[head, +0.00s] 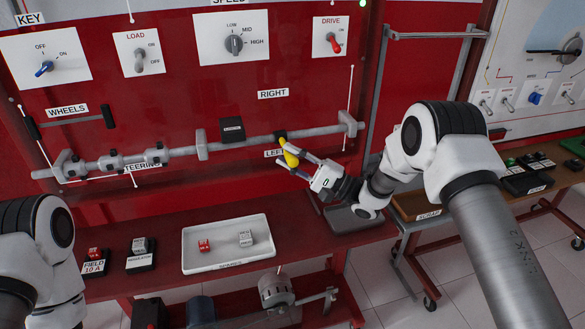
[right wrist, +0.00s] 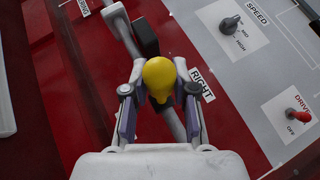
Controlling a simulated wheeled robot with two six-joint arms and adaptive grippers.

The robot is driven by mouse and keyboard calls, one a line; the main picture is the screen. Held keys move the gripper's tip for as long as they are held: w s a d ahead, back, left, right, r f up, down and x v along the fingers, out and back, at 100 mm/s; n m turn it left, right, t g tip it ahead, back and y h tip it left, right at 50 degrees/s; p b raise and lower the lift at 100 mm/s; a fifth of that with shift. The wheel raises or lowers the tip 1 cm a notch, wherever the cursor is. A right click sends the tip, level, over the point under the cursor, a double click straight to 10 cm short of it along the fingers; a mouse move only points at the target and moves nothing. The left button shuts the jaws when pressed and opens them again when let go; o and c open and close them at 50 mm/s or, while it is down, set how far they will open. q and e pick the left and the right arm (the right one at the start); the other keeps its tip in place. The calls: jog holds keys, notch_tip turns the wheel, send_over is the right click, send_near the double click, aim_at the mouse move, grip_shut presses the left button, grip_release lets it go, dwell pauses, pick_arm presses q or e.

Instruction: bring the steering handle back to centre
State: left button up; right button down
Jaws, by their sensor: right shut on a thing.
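The steering handle ends in a yellow knob (head: 290,157) on a dark mount on the grey bar across the red panel. In the head view it points down and slightly right, beside the LEFT label (head: 272,154) and well below the RIGHT label (head: 273,93). My right gripper (head: 296,163) is shut on the knob, reaching in from the right. The right wrist view shows the yellow knob (right wrist: 158,76) between the two fingers, hiding part of the handle's stem. My left arm shows at the lower left, but its gripper is outside the picture.
A white tray (head: 188,264) with small red and grey blocks lies on the red bench below. The grey steering bar (head: 180,154) runs along the panel at the handle's height. KEY, LOAD, SPEED and DRIVE switches are above. A grey frame (head: 378,90) stands to the right.

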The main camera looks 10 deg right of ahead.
jog(key=shift+f+n, duration=0.25)
jog(key=shift+n, duration=0.05)
jog(key=c, duration=0.9)
grip_release()
jog(key=shift+a, duration=0.1)
jog(key=v, duration=1.2)
jog(key=shift+w+f, duration=0.1)
jog(key=shift+f, duration=0.05)
